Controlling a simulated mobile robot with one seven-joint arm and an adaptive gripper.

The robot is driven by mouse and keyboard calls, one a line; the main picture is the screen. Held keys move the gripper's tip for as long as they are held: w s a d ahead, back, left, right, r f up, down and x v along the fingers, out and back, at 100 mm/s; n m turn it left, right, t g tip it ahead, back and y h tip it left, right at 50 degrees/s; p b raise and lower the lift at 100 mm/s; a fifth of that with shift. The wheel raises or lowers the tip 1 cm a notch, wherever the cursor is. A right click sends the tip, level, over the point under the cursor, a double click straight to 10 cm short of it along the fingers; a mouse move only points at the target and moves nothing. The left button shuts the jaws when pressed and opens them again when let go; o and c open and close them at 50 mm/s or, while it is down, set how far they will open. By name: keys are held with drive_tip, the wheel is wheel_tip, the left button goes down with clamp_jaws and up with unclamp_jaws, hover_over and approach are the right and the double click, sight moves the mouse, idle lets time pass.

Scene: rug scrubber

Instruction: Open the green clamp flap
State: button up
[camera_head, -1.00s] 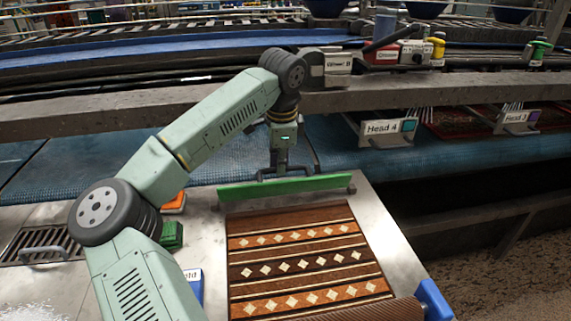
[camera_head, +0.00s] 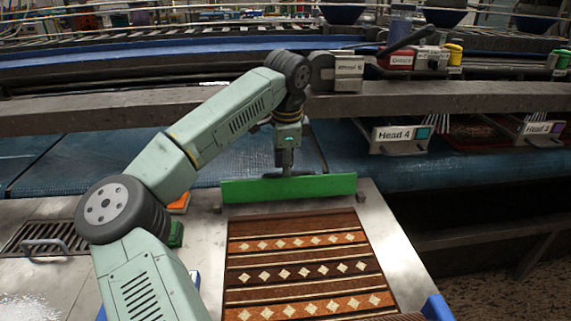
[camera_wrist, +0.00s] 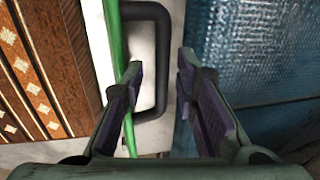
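The green clamp flap (camera_head: 290,189) spans the far end of the patterned rug (camera_head: 300,265) and stands tilted up, its broad green face toward the head camera. In the wrist view the flap (camera_wrist: 119,60) appears as a thin green strip, with a dark loop handle (camera_wrist: 161,45) on its far side. My gripper (camera_head: 285,163) is behind the flap at the handle. In the wrist view its two fingers (camera_wrist: 160,66) are apart, with the handle's outer bar between them. The bar looks loose between the fingers; whether either finger touches it is unclear.
The rug lies on a metal plate (camera_head: 388,225) with a blue bracket (camera_head: 436,307) at its near right. A blue mesh belt (camera_head: 80,160) runs behind. A metal rail (camera_head: 440,98) and the Head 4 unit (camera_head: 401,135) stand beyond the flap.

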drive_tip(key=shift+o, duration=0.3)
drive_tip(key=w+r+p, duration=0.3)
drive_tip(key=w+r, duration=0.1)
drive_tip(key=r, duration=0.7)
drive_tip(key=shift+w+a+r+p, duration=0.35)
drive_tip(key=shift+w+a, duration=0.05)
drive_tip(key=shift+a, duration=0.05)
idle(0.6)
